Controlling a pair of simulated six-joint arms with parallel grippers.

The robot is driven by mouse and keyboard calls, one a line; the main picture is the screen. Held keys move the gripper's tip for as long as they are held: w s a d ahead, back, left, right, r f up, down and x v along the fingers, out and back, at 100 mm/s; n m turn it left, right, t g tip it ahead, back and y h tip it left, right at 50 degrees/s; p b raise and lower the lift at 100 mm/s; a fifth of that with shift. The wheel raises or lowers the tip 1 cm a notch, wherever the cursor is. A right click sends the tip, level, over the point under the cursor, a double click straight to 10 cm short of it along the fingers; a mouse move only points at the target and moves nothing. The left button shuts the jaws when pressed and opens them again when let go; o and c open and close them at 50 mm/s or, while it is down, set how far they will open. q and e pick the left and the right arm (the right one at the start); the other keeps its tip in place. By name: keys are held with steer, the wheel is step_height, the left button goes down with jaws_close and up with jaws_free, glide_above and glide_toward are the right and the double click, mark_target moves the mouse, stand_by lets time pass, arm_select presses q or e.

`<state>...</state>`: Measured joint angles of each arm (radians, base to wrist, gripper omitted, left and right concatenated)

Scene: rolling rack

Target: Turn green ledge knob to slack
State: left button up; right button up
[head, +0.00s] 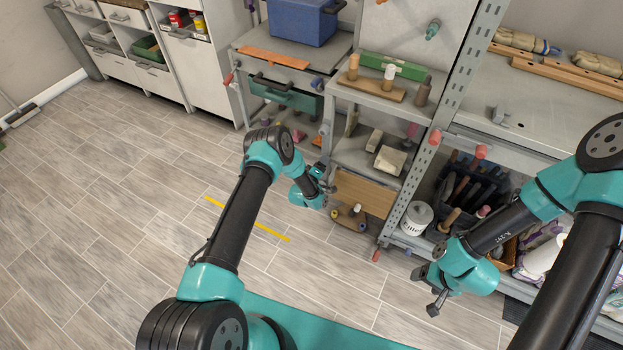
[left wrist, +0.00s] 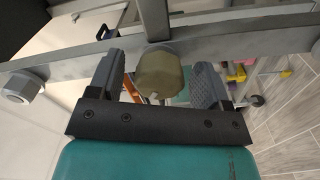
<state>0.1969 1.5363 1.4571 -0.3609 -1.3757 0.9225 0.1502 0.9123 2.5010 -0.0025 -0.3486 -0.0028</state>
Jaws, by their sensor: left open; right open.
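In the left wrist view an olive-green knob (left wrist: 160,75) sits on a grey metal rail (left wrist: 225,42). A small pale tab shows at its lower edge. My left gripper (left wrist: 157,64) is open, with one finger on each side of the knob. A gap shows on both sides, so neither finger clearly touches it. In the head view my left gripper (head: 329,190) is at the front of the middle rack's lower part, and I cannot make out the olive knob there. My right gripper (head: 427,290) is open and empty above the floor, in front of the right shelf.
The middle rack (head: 352,93) carries wooden pegs and a green level. A perforated upright (head: 420,175) and a white tub (head: 416,217) stand right of my left gripper. A teal knob (head: 432,29) is on the upper panel.

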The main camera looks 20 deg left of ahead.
arm_select(q)
steer(key=s+a, duration=0.3)
steer(key=s, duration=1.3)
steer(key=shift+s, duration=0.35)
steer(key=shift+d, duration=0.1)
steer(key=s+d+r+m+g, duration=0.1)
steer(key=s+r+m+g, duration=0.4)
steer(key=s+g, duration=0.3)
steer(key=s+d+r+m+g, duration=0.1)
steer(key=s+r+m+g, duration=0.4)
steer(key=s+g, duration=0.4)
steer(key=s, duration=0.6)
steer(key=shift+s+r+h, duration=0.25)
steer(key=shift+s+h, duration=0.15)
